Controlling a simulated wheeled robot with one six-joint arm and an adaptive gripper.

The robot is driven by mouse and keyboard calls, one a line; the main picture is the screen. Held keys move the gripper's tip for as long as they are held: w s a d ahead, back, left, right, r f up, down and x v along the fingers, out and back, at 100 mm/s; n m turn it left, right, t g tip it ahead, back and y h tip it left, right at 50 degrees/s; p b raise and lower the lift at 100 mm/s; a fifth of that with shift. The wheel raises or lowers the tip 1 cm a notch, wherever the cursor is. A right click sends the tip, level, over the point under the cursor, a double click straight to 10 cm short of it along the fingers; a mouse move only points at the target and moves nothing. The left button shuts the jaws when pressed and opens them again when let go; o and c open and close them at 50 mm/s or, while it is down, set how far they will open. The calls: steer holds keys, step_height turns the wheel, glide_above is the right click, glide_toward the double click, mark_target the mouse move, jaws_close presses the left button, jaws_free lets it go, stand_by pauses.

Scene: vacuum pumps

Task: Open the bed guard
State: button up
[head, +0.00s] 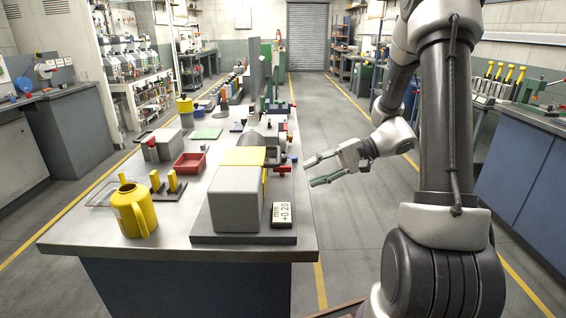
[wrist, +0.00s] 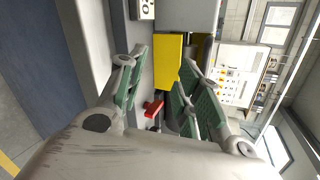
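A grey box-shaped machine with a yellow top panel (head: 245,156) stands near the front of the bench. I take its grey box (head: 238,200) and yellow panel as the bed guard, but cannot tell for sure which part is the guard. The yellow panel also shows in the wrist view (wrist: 168,60). A dark handle-like bar is at the box's right end. My gripper (head: 312,172) is open and empty, just right of the machine beyond the bench edge, fingers pointing at it. In the wrist view my gripper (wrist: 166,65) has its fingers apart, the yellow panel showing beyond them.
A small red part (wrist: 153,107) shows near the fingers. A label block (head: 283,214) reads "mm +0.20". A yellow jug (head: 133,212), yellow posts (head: 172,180) and a red tray (head: 190,163) are on the bench (head: 165,238) to the left. The aisle floor (head: 335,125) behind is clear.

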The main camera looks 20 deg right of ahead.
steer(key=n+t+y, duration=0.1)
steer(key=n+t, duration=0.1)
glide_toward(278, 154)
steer(key=a+f, duration=0.2)
steer(key=shift+n+y, duration=0.3)
steer(key=x, duration=0.8)
steer(key=shift+w+d+r, duration=0.15)
steer(key=shift+w, duration=0.2)
jaws_close()
